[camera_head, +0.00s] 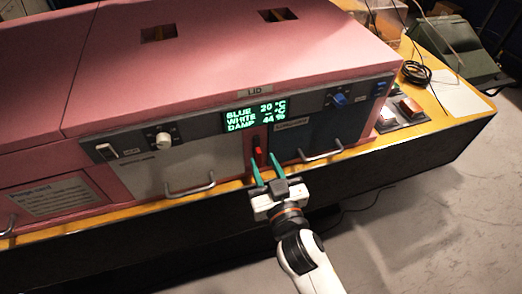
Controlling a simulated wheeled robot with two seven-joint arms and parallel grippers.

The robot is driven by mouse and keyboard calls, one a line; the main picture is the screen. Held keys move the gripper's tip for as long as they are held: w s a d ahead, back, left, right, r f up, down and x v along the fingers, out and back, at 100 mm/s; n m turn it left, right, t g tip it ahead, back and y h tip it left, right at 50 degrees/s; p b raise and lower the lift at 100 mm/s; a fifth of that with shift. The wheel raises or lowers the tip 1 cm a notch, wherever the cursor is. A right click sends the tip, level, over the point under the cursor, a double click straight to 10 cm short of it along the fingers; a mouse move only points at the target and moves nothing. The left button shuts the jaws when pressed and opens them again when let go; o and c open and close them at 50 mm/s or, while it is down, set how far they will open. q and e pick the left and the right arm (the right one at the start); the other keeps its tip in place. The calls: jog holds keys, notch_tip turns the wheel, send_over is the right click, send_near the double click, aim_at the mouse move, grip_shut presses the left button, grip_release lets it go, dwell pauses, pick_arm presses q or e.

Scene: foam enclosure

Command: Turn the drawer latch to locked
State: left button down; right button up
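The red latch (258,155) is on a narrow red strip between a white front (175,171) and a blue front (305,136), below the lit display. Its handle looks roughly upright, but it is small and I cannot tell its exact angle. My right gripper (263,160) comes up from the lower right with its two green fingers apart. The fingertips are at the latch, one on each side of its lower end in this view. I cannot tell whether they touch it. My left gripper is not in view.
The pink enclosure (220,55) carries a grey panel with a display (254,115), a white knob (163,139) and a blue knob (340,100). Metal handles (190,188) stick out from the fronts. A switch box (402,112) is at the right.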

aim_at(259, 154)
jog(key=shift+x, duration=1.65)
grip_shut()
